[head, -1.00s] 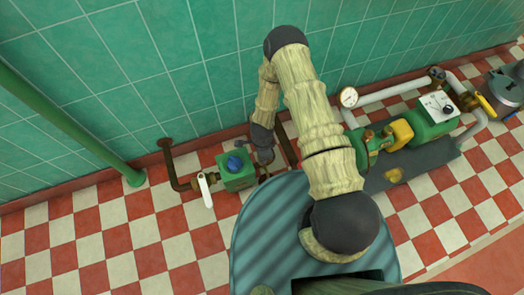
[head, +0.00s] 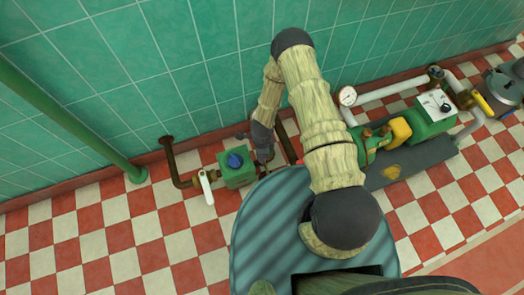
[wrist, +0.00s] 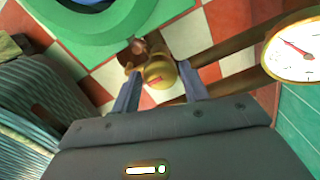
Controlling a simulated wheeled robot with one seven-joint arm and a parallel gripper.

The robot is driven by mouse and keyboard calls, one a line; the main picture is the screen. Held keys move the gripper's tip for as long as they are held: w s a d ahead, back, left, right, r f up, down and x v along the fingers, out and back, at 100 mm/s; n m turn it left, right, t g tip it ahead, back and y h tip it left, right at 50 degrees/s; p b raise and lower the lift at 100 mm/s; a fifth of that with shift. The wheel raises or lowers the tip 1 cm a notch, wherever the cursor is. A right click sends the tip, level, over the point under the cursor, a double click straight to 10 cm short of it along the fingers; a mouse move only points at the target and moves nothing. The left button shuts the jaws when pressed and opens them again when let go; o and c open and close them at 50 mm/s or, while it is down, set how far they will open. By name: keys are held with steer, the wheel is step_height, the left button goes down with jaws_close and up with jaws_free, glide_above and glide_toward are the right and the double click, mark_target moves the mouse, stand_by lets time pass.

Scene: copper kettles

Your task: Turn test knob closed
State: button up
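A round brass knob with a red mark (wrist: 159,75) shows in the wrist view, between and just ahead of my two fingertips; I take it to be the test knob. My gripper (wrist: 160,70) is open, with one finger on each side of the knob and small gaps visible. Whether a fingertip touches it I cannot tell. In the head view my gripper (head: 265,155) points down near the wall, right of a green box with a blue knob (head: 235,161). The brass knob cannot be made out there, behind my arm.
A white-faced gauge (wrist: 299,48) is close on the right in the wrist view. A large green round part (wrist: 110,25) is at upper left. In the head view, a white lever (head: 206,186) is left of the green box. Green pump units (head: 430,120) stand right. Checkered floor is clear at left.

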steer(key=shift+o, duration=1.1)
step_height(320, 180, up, 17)
steer(key=p, duration=0.6)
steer(key=shift+r, duration=0.2)
